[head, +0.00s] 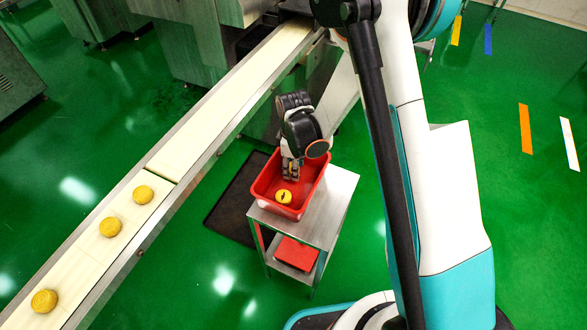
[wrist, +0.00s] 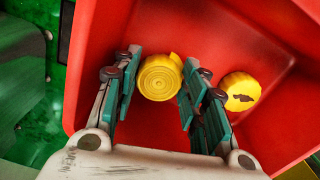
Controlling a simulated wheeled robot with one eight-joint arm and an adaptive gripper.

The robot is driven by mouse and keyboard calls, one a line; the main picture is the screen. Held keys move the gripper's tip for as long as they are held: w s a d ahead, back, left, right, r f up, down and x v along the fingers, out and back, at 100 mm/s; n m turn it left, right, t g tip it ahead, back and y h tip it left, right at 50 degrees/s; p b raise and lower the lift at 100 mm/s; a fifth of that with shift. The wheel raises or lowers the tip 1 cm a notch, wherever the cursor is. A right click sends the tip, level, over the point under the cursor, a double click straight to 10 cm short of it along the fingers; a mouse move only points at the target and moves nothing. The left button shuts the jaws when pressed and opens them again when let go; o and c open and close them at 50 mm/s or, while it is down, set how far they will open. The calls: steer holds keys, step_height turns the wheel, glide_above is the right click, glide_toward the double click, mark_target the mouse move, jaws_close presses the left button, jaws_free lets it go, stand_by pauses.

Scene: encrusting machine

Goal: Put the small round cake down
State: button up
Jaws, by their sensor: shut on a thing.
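A small round yellow cake (wrist: 160,77) with rings on its top sits between the two fingers of my gripper (wrist: 161,60) in the wrist view. My gripper is shut on it, inside the red bin (wrist: 110,22). In the head view my gripper (head: 291,168) points down into the red bin (head: 262,190), and the held cake is mostly hidden there. I cannot tell whether the held cake touches the bin floor. A second yellow cake (wrist: 240,92) with a dark mark lies in the bin, just right of the right finger; the head view shows it too (head: 284,197).
The bin stands on a metal cart (head: 335,200) with a red item (head: 296,254) on its lower shelf. A conveyor (head: 215,105) runs along the left, with three yellow cakes (head: 110,227) on its near part. The green floor right of the cart is partly clear.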

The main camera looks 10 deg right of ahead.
steer(key=shift+f, duration=0.25)
steer(key=shift+f, duration=0.15)
steer(key=o, duration=0.8)
steer(key=shift+c, duration=0.2)
